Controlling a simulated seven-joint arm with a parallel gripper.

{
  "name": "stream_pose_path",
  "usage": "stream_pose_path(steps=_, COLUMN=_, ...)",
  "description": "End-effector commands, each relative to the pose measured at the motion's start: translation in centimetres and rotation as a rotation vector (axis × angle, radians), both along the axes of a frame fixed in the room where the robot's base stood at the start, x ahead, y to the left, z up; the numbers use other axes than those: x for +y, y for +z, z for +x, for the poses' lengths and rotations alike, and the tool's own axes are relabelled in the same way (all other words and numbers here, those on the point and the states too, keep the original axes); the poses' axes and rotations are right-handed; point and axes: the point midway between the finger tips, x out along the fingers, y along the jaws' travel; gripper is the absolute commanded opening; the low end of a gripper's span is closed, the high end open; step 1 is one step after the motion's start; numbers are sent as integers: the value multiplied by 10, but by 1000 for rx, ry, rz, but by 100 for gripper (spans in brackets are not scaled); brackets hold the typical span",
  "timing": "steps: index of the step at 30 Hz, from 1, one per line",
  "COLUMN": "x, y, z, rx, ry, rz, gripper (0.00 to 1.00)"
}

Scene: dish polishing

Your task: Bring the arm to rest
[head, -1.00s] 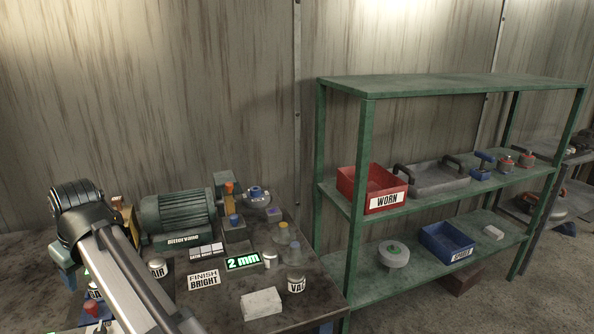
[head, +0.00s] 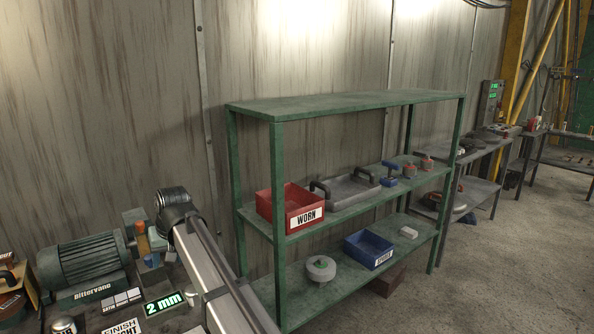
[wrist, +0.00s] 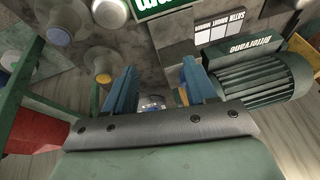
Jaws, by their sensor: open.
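My gripper (wrist: 160,90) shows in the wrist view with its two blue fingers apart and nothing visible held between them. It is over the workbench, with the green motor (wrist: 262,78) to the right in that view and capped jars (wrist: 101,62) to the upper left. In the head view my arm crosses the right end of the bench (head: 187,322), in front of the green shelf rack (head: 277,180).
The motor (head: 82,262) and a "2 mm" display (head: 164,304) stand on the bench. Open floor (head: 500,260) lies to the right.

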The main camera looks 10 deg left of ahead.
Motion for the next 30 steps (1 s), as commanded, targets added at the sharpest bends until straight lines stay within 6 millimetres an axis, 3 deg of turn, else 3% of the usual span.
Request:
stream_pose_path(steps=1, x=-18, y=-4, z=22, rx=7, ry=-52, rz=2, gripper=56)
stream_pose_path(steps=3, x=-42, y=-9, z=47, rx=19, ry=-119, rz=6, gripper=56)
stream_pose_path(steps=8, x=-103, y=-33, z=99, rx=47, ry=-270, rz=7, gripper=56)
stream_pose_path(steps=12, x=-165, y=-83, z=130, rx=85, ry=-383, rz=-15, gripper=56)
stream_pose_path(steps=20, x=-239, y=-184, z=131, rx=152, ry=-460, rz=-82, gripper=56)
stream_pose_path(steps=30, x=-325, y=-309, z=93, rx=249, ry=-506, rz=-177, gripper=56)
